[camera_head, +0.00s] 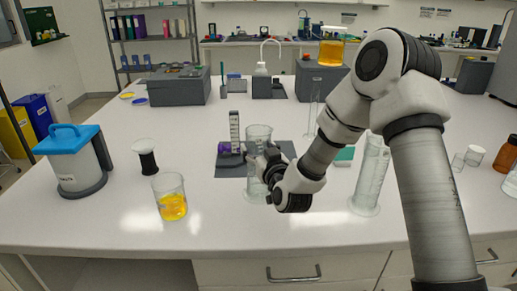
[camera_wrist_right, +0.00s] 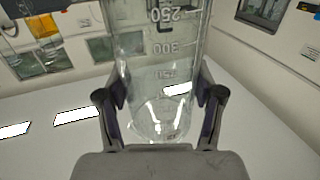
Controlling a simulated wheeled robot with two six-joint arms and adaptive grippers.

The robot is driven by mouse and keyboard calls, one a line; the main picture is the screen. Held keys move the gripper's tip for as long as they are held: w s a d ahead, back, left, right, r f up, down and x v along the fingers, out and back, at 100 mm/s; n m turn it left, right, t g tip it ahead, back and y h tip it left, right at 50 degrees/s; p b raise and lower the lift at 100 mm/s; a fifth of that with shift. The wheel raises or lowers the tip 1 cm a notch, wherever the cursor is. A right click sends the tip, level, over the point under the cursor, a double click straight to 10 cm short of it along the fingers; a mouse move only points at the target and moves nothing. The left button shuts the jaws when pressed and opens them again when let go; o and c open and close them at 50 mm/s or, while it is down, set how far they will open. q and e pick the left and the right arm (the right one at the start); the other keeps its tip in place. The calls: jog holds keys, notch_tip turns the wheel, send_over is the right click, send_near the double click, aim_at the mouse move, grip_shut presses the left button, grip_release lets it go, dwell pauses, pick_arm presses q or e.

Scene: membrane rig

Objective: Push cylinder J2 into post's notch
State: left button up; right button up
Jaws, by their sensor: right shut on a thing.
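My right gripper (camera_head: 265,168) is shut around a tall clear graduated cylinder (camera_head: 258,133), which looks upright; I cannot read a J2 label on it. In the right wrist view the cylinder (camera_wrist_right: 160,60) stands between the two fingers (camera_wrist_right: 158,105), with its scale marks and round bottom showing. Just left of it in the head view, a narrow upright post (camera_head: 234,127) with marks stands by a purple part (camera_head: 224,148) on a dark base. A gap shows between post and cylinder; the notch cannot be made out. My left gripper is not in view.
A dark mat (camera_head: 229,171) lies under the post.

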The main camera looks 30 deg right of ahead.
jog(key=w+d, duration=0.2)
jog(key=w, duration=0.1)
jog(key=w+d, duration=0.1)
jog(key=w, duration=0.1)
dwell(0.7)
jog(key=shift+d, duration=0.1)
jog(key=shift+w+d, duration=0.5)
jog(key=shift+w, duration=0.35)
jog(key=shift+w+d, duration=0.55)
jog(key=shift+w, duration=0.3)
jog(key=shift+w+d, duration=0.5)
jog(key=shift+w, duration=0.35)
jog(key=shift+w+b, duration=0.1)
jog(key=shift+b, duration=0.25)
jog(key=shift+w+d+f, duration=0.1)
jog(key=shift+w+d, duration=0.15)
jog(key=shift+w, duration=0.1)
jog(key=o, duration=1.5)
